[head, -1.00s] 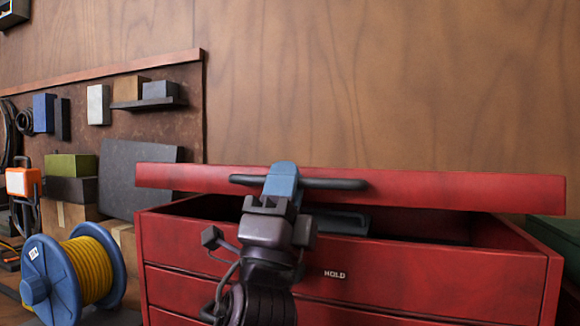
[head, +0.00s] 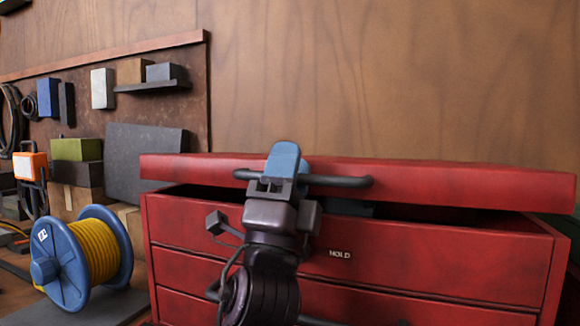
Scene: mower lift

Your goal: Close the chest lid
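The red chest (head: 215,245) stands at the centre and right of the head view. Its lid (head: 440,182) is lowered most of the way, with a narrow dark gap between it and the chest body. A dark bar handle (head: 345,182) runs along the lid's front face. My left gripper (head: 284,165) is at the handle, its blue fingers over the left part of the bar. A finger shows on each side of the bar area, but the fingertips' grip is partly hidden by the gripper itself. My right gripper is not in view.
A blue reel with yellow cord (head: 95,250) stands left of the chest. Behind it are a dark panel (head: 145,165), stacked boxes (head: 75,150) and an orange-and-white lamp (head: 28,165). A wooden wall is behind; the space above the lid is clear.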

